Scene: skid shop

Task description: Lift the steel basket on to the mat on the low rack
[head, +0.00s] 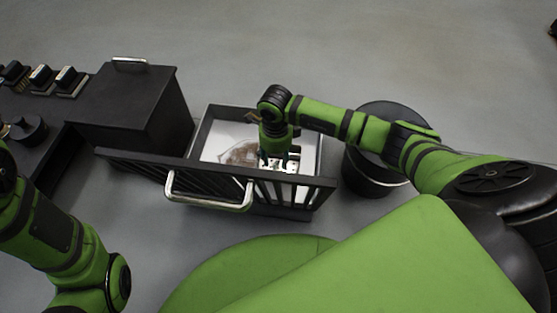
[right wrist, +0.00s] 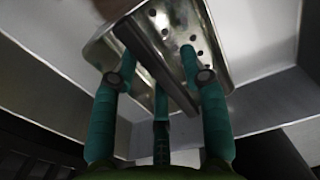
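The steel basket (head: 240,154) lies inside an open, pale-lined drawer in the head view, partly hidden by my right arm. In the right wrist view the basket (right wrist: 172,22) is shiny metal with round holes, and its edge runs between my fingers. My right gripper (head: 275,158) is down in the drawer at the basket. In the right wrist view the right gripper (right wrist: 160,62) has its teal fingers spread apart; contact with the basket is not clear. My left arm is at the lower left, with its gripper out of view. I cannot make out the mat or low rack.
The drawer (head: 322,160) has a dark slatted front with a silver handle (head: 210,203). A dark cabinet (head: 130,105) stands to its left, and a black round bin (head: 370,182) to its right. A bench with small items is at far left. The floor behind is clear.

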